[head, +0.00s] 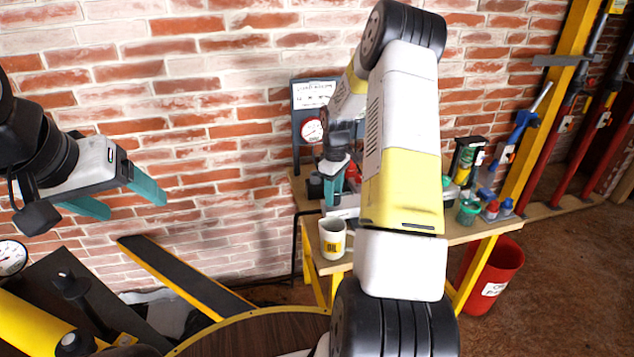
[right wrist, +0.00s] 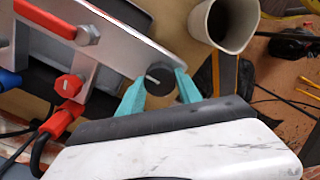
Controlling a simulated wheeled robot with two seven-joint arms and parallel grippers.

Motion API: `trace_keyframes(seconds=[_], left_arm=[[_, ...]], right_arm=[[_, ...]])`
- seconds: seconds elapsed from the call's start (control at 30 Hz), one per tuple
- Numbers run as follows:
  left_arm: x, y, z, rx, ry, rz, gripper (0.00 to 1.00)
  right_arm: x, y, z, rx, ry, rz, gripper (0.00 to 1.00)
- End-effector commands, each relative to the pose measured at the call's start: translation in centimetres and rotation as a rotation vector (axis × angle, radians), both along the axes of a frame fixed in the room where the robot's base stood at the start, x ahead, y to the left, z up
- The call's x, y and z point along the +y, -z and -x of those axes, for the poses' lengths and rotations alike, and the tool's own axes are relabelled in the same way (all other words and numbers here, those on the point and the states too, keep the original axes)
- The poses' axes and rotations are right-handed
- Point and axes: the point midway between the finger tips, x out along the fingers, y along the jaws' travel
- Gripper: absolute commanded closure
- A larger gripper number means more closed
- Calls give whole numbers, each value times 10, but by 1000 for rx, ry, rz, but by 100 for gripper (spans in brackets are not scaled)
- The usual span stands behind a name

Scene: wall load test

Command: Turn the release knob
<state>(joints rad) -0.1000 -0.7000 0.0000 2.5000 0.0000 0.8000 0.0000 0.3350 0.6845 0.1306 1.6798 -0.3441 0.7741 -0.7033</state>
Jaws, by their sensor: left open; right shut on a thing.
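The release knob (right wrist: 159,82) is a dark round knob with a pale line on its face, at the end of a grey metal bar (right wrist: 128,38) in the right wrist view. My right gripper (right wrist: 161,90) has its teal fingers on either side of the knob and is shut on it. In the head view my right gripper (head: 334,182) is low over the bench, and I cannot make out the knob clearly there. My left gripper (head: 126,196) is open and empty in front of the brick wall, well away from the bench.
A white mug (head: 332,240) stands at the bench's (head: 465,233) front left corner, close to my right gripper. A gauge (head: 312,131) is on the tester behind. Several bottles and jars stand at the right. A red bin (head: 494,275) is beside the bench.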

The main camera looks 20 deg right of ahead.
Motion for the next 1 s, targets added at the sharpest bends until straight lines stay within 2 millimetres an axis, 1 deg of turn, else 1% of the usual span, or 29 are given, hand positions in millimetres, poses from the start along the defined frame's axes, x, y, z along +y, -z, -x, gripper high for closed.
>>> trace_keyframes(seconds=[0.57, 0.6, 0.67, 0.7, 1.0], left_arm=[[0, 0, 0, 0, 0, 0, 27], [0, 0, 0, 0, 0, 0, 27], [0, 0, 0, 0, 0, 0, 27], [0, 0, 0, 0, 0, 0, 27], [0, 0, 0, 0, 0, 0, 27]], right_arm=[[-1, -1, -1, -3, -31, 2, 99], [-1, -1, -1, -3, -31, 2, 53], [-1, -1, -1, -3, -30, 2, 41], [-1, -1, -1, -2, -30, 1, 37], [0, -1, 0, -1, -29, 0, 37]])
